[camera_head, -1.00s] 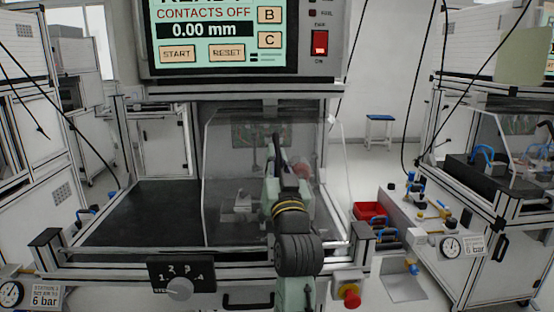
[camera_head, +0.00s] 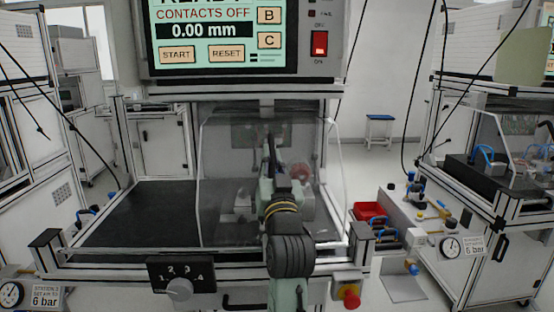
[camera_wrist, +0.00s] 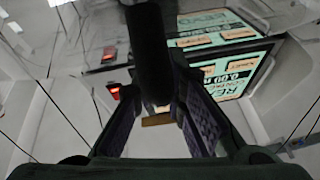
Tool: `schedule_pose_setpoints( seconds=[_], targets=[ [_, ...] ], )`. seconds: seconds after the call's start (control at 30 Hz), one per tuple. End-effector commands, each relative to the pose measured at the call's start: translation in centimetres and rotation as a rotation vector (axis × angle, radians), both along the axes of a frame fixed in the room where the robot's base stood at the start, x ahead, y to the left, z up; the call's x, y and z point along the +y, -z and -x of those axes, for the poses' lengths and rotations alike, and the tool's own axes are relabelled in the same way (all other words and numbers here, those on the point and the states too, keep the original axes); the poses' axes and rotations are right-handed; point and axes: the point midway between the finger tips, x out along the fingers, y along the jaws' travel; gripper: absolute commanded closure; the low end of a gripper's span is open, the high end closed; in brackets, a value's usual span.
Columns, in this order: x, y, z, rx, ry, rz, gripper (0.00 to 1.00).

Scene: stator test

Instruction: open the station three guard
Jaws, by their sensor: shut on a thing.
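The station three guard (camera_head: 222,165) is a clear panel at the front of the middle station, over the right part of its dark bed. Fixture parts show through it. My arm reaches up in front of the guard, and my gripper (camera_head: 272,150) is at its upper middle, mostly hidden by my own wrist. In the wrist view my gripper (camera_wrist: 156,92) has its two purple-padded fingers on either side of a thick dark bar (camera_wrist: 148,45), which looks like the guard's handle. The gripper is shut on it.
A control box with screen (camera_head: 215,40) and red switch (camera_head: 320,42) hangs above the guard. A dial (camera_head: 180,288) and a red stop button (camera_head: 350,298) are on the station's front. The black bed (camera_head: 140,215) at left is clear. A red bin (camera_head: 368,211) stands at right.

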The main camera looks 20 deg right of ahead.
Motion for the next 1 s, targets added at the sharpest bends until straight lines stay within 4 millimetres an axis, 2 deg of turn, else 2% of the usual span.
schedule_pose_setpoints(
  seconds=[0.27, 0.5, 0.7, 0.8, 1.0],
  targets=[
    [7.6, 0.0, -2.1, 0.002, -0.017, 0.000, 1.00],
    [16.0, 0.1, -4.4, 0.000, -0.018, 0.001, 1.00],
    [22.3, 0.2, -6.2, -0.001, -0.016, 0.001, 1.00],
    [25.0, 0.3, -7.0, -0.002, -0.014, 0.001, 1.00],
    [28.9, 0.2, -8.2, -0.001, -0.010, 0.000, 1.00]
  ],
)
